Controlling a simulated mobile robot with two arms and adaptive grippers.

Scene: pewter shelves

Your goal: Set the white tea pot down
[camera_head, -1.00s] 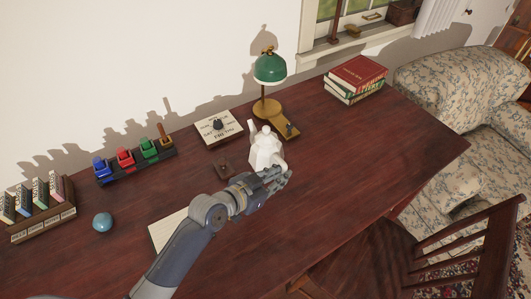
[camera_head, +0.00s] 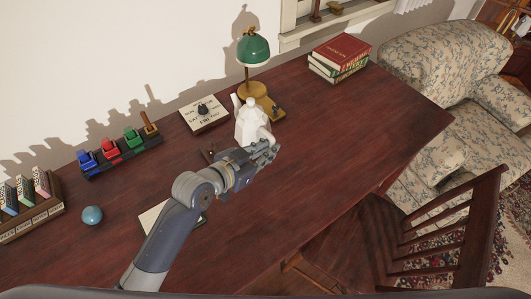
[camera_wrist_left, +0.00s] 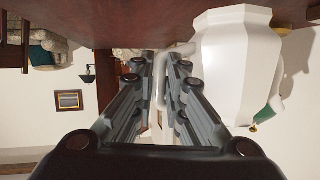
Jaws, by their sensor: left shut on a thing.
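The white tea pot (camera_head: 251,119) is upright at the back middle of the dark wooden desk, just in front of the green lamp. I cannot tell whether its base touches the desk. My left gripper (camera_head: 265,152) is at the near right side of the pot, shut on its handle. In the left wrist view the pot's white body (camera_wrist_left: 238,65) fills the upper right, and the handle (camera_wrist_left: 165,75) runs between the two fingers. The wrist picture looks upside down, with the desk at the top. My right gripper is not in view.
Behind the pot stands a green lamp (camera_head: 253,50) on a brass base. A calendar board (camera_head: 204,114), coloured stamps or ink holders (camera_head: 110,149) and a blue ball (camera_head: 92,215) lie to the left. Books (camera_head: 340,56) are at the back right. The desk's right part (camera_head: 345,130) is clear.

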